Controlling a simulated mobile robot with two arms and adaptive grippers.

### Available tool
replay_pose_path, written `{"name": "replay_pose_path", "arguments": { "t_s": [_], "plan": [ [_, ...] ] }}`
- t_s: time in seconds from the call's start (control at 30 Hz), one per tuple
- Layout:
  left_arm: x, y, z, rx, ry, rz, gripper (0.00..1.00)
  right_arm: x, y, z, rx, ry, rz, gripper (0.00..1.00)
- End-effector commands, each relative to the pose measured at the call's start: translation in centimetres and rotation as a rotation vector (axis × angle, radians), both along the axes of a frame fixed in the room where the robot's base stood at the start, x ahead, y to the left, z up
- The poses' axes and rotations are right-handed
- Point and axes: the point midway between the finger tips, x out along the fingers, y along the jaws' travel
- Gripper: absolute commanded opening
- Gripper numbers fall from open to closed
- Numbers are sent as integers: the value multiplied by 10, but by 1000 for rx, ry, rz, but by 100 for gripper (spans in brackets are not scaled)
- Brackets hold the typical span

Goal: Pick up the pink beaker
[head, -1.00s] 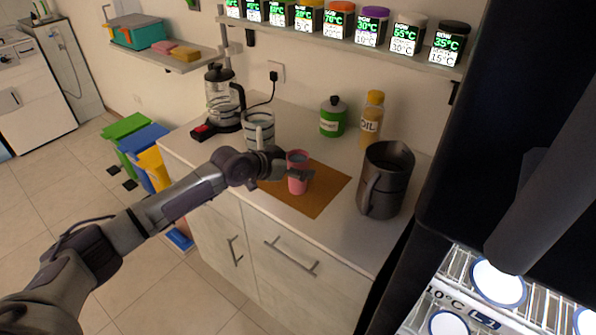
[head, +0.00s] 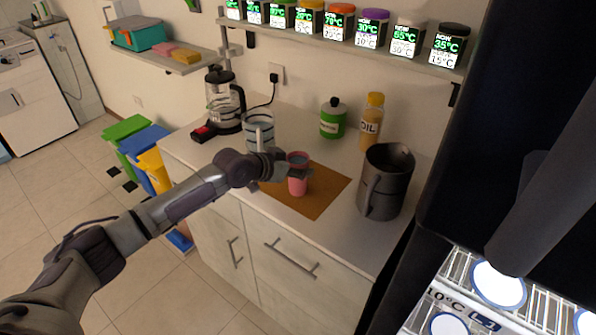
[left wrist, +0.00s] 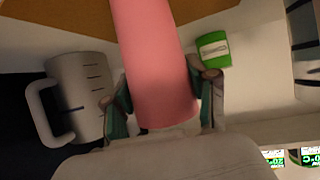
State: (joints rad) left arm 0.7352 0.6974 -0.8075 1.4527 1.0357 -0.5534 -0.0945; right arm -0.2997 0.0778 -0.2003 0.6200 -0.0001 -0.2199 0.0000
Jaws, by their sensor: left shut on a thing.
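The pink beaker (head: 297,184) stands upright at the brown mat (head: 326,187) on the counter. My left gripper (head: 289,171) reaches in from the left and is shut around the beaker's upper part. In the left wrist view the beaker (left wrist: 156,62) fills the middle, with one finger of the gripper (left wrist: 160,100) on each side of it. I cannot tell whether the beaker's base touches the mat. My right gripper does not show.
A dark grey jug (head: 384,184) stands right of the mat. A green jar (head: 333,120) and an oil bottle (head: 371,122) stand at the back. A shelf of labelled spice dispensers (head: 340,22) hangs above.

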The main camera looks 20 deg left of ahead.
Motion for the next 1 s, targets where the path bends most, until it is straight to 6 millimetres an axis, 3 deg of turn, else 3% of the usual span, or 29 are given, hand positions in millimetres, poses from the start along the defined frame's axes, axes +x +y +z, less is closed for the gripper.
{"name": "replay_pose_path", "arguments": {
  "t_s": [0.37,0.87,1.0],
  "plan": [
    [0,0,9,-2,-3,0,11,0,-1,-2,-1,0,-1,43],
    [0,0,42,0,-5,0,11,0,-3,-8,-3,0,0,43],
    [0,-11,47,-2,-4,-4,11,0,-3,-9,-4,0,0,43]
  ]
}}
